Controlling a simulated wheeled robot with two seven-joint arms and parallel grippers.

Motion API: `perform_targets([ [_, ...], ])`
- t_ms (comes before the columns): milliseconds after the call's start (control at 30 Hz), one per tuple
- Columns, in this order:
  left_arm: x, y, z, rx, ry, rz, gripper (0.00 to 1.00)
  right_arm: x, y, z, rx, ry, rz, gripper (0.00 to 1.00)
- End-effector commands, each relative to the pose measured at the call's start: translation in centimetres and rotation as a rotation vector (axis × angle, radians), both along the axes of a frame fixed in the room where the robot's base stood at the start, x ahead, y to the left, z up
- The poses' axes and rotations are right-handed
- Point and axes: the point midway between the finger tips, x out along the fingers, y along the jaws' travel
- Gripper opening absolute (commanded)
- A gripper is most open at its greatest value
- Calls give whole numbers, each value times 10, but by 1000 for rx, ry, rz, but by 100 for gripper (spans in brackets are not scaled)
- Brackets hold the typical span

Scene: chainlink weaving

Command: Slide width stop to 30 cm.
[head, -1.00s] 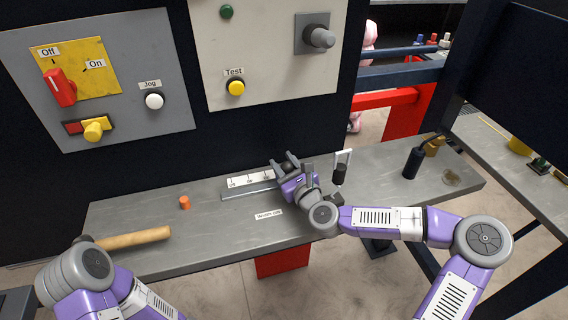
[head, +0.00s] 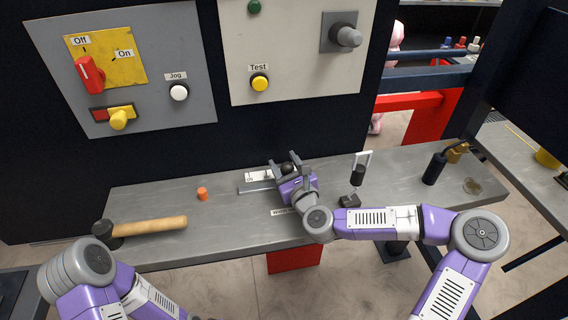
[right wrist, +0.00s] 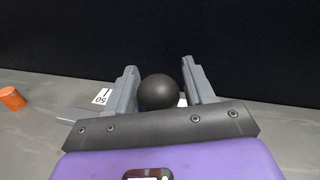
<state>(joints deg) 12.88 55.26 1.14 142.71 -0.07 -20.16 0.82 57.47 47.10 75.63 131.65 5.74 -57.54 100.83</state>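The width stop shows as a round black knob (head: 287,169) at the right end of the visible part of a white scale on a metal rail (head: 258,188). My right gripper (head: 288,165) is over the rail with a finger on either side of the knob. In the right wrist view the knob (right wrist: 159,92) sits between the spread fingers, with a thin gap on its right; contact on its left is unclear. A scale label (right wrist: 102,96) reading 50 shows left of the fingers. The gripper hides the rest of the scale. My left gripper is out of view.
An orange peg (head: 202,194) stands left of the rail, and a hammer (head: 150,226) lies at the bench's left end. A black-handled clamp (head: 357,175) stands right of my gripper. A control panel (head: 295,55) rises behind the bench (head: 230,233).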

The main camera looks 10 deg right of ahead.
Motion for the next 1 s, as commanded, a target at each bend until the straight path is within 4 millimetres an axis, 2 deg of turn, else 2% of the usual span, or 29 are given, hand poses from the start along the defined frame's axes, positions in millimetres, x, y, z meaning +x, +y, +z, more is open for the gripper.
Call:
perform_targets([
  [67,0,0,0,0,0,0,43,0,1,0,0,0,2,64],
  [433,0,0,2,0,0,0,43,-5,0,0,0,2,3,64],
  [733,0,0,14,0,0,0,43,-50,-6,1,-1,2,4,64],
  [1000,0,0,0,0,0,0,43,-73,-10,-1,0,0,2,64],
])
